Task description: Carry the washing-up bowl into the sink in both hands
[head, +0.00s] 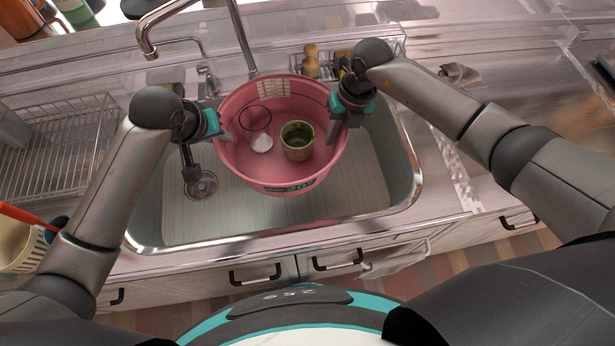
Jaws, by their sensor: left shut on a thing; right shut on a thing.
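The pink washing-up bowl (272,180) is over the basin of the steel sink (180,222), in the middle of the head view. It looks roughly level; I cannot tell whether its base touches the sink floor. A green cup (297,141), a small white item (262,143) and a dark thin ring (255,118) are inside it. My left gripper (222,128) is shut on the bowl's left rim. My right gripper (338,112) is shut on its right rim. The fingertips are partly hidden by the grippers and rim.
The tap (150,45) and its spout reach over the back of the sink. A wire dish rack (60,145) stands on the left. A caddy with brushes (312,62) sits behind the bowl. The drain (201,185) shows in bare sink floor left of the bowl.

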